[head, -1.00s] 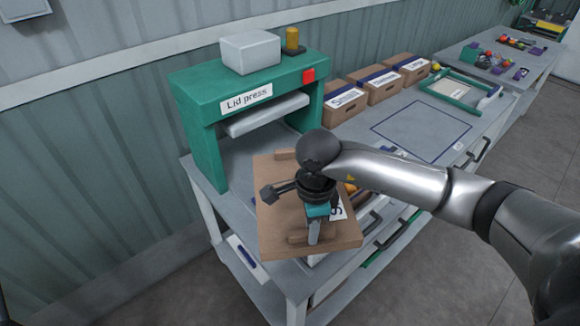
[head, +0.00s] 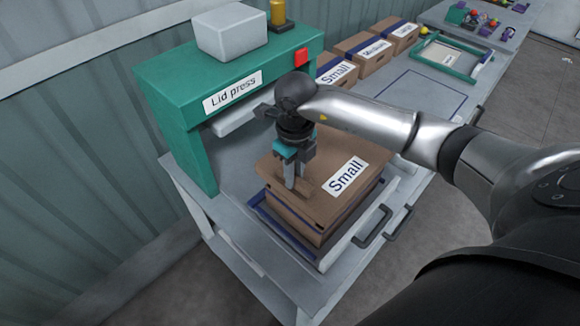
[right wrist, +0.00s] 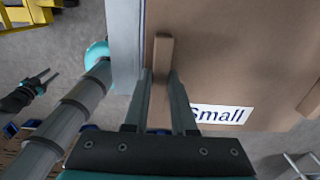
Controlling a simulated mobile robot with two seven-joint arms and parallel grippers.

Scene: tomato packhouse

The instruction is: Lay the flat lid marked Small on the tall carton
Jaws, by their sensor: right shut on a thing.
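The flat brown lid (head: 312,180) carries a white label reading Small. It is roughly level over the tall carton (head: 292,220), whose brown walls show just beneath its edge. I cannot tell whether the lid touches the carton all round. My right gripper (head: 292,184) is shut on the lid's raised bar. In the right wrist view the lid (right wrist: 235,60) fills the right part, with the bar between the fingers (right wrist: 160,100). What seems to be my left gripper (right wrist: 40,82) shows small and dark at the left of that view; its jaws are unclear.
The carton stands in a blue-edged tray (head: 268,217) on the grey bench. The green lid press (head: 180,130) stands behind and left. Labelled brown boxes (head: 340,78) line the wall. A blue-outlined bench area (head: 430,95) is clear.

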